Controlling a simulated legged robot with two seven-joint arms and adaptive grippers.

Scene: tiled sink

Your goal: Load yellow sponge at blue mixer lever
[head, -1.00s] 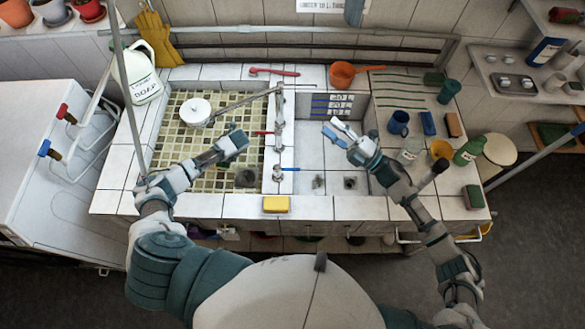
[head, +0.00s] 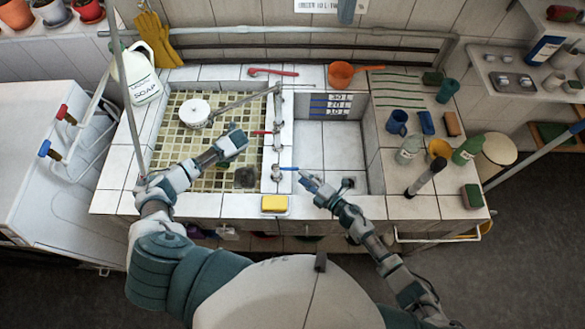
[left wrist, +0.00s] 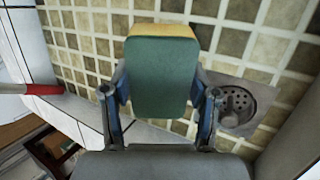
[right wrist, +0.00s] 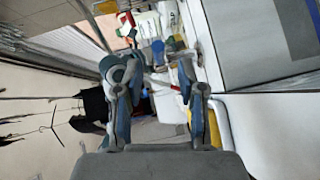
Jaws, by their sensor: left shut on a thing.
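The yellow sponge (head: 275,203) lies on the front ledge of the sink, below the blue mixer lever (head: 288,169) on the divider between the basins. My right gripper (head: 308,180) is just right of the blue lever and above the sponge's right side. Its fingers stand apart with nothing between them in the right wrist view (right wrist: 158,88); contact with the lever cannot be told. My left gripper (head: 232,145) is over the tiled left basin. In the left wrist view it is shut on a green-backed sponge with a yellow edge (left wrist: 161,75).
A drain (left wrist: 235,105) lies in the left basin (head: 190,160), with a white pot (head: 196,112) behind. A red lever (head: 262,132) is farther back on the divider. The right basin (head: 330,150) is mostly clear. Cups, bottles and sponges crowd the right counter.

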